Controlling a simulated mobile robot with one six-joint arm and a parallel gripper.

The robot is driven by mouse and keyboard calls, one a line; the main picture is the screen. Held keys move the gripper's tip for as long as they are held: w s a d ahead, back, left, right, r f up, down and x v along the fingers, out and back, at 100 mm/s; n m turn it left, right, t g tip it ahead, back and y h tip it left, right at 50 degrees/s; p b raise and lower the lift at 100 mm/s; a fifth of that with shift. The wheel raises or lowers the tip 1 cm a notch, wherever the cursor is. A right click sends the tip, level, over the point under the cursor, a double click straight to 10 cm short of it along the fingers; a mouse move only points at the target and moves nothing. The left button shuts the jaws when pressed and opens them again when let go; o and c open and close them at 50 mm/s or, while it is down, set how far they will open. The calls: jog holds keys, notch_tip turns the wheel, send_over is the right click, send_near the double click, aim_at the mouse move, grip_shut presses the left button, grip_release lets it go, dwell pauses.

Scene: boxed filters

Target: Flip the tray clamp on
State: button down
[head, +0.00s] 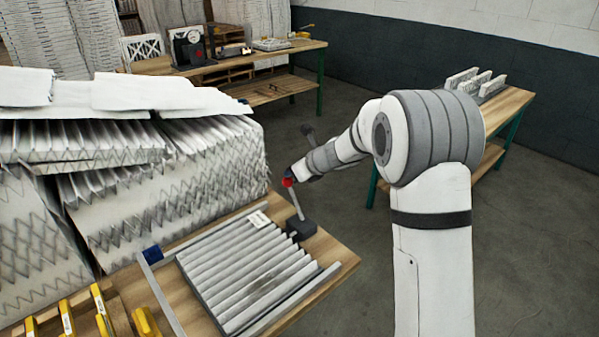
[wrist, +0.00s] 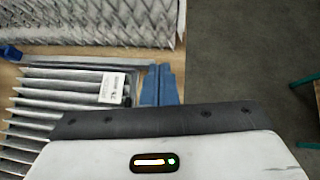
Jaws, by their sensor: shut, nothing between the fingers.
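The tray clamp has a dark base (head: 300,229) at the far right corner of the tray (head: 336,267) on the wooden bench. Its pale lever (head: 297,203) stands raised, tilted a little left, with a red knob (head: 288,182) on top. My gripper (head: 293,175) is shut with nothing in it, right at the red knob; I cannot tell whether they touch. A pleated filter (head: 240,270) with a white label lies in the tray, and it also shows in the wrist view (wrist: 62,95). The knob cannot be made out in the wrist view.
Large stacked pleated filters (head: 175,185) stand close to the left of the clamp. Yellow-handled tools (head: 100,305) lie at the front left. A back bench (head: 265,92) and a right bench (head: 507,105) stand apart. The floor right of my arm is clear.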

jog(key=s+d+r+p, duration=0.1)
jog(key=d+r, duration=0.2)
jog(key=r, duration=0.9)
jog(key=shift+d+r+p, duration=0.15)
jog(key=shift+r+p, duration=0.15)
jog(key=shift+p, duration=0.1)
jog(key=shift+s, duration=0.1)
jog(key=s+d+f+n+g+h+b, duration=0.1)
jog(key=s+d+n, duration=0.4)
jog(key=s, duration=0.8)
jog(key=s+d+f+n+g+h, duration=0.1)
jog(key=s+d+f+n+h, duration=0.2)
jog(key=s+n, duration=0.9)
jog(key=s+d+f+n+g+h+b, duration=0.1)
jog(key=s+d+n+h, duration=0.3)
jog(key=s+d+n, duration=0.4)
jog(key=s+f, duration=0.1)
jog(key=s, duration=0.5)
jog(key=shift+d+f+n+b, duration=0.2)
jog(key=shift+f+n+b, duration=0.1)
jog(key=shift+f+b, duration=0.05)
